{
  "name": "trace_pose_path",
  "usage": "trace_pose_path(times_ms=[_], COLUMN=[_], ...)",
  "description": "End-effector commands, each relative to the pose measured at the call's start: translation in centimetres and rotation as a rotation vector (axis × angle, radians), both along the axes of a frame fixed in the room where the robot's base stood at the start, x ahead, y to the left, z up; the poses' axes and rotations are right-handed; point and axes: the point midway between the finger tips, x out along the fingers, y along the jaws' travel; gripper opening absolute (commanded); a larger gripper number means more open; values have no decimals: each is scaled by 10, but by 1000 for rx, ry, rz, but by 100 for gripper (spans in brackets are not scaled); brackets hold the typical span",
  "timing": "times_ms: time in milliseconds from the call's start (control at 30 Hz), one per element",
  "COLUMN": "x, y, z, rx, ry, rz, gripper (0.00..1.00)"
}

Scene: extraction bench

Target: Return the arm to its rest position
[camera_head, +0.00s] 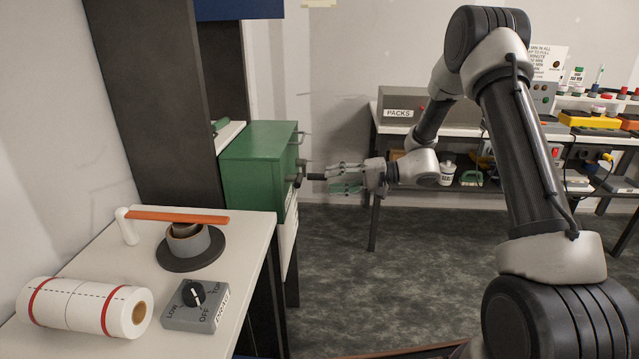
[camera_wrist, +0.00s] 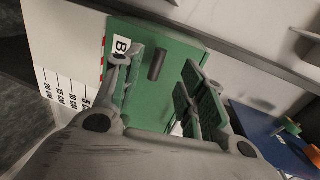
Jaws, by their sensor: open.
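My arm stretches from the right of the head view toward the left, with my gripper (camera_head: 346,178) in front of the green box (camera_head: 250,172). The gripper is open, its two green-padded fingers apart. In the wrist view, my gripper (camera_wrist: 165,90) faces the green box front (camera_wrist: 185,50). A dark peg-like handle (camera_wrist: 157,65) shows between the fingers, and neither finger appears shut on it. In the head view the dark handle (camera_head: 314,176) sticks out from the box toward the fingertips. Whether any finger touches it, I cannot tell.
A white bench (camera_head: 110,262) at left holds a paper roll (camera_head: 85,307), a grey dial box (camera_head: 196,306) and an orange-armed stand (camera_head: 178,216). A shelf with a PACKS box (camera_head: 400,105) stands behind my arm. The dark floor (camera_head: 400,260) between is open.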

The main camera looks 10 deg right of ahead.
Motion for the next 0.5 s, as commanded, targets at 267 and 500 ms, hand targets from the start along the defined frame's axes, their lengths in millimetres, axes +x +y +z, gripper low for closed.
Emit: trace_pose_path(times_ms=[267,500], x=[-2,-1], y=[-7,-7], z=[2,1], rx=[0,5], ry=[0,46], rz=[1,-12], gripper=[41,41])
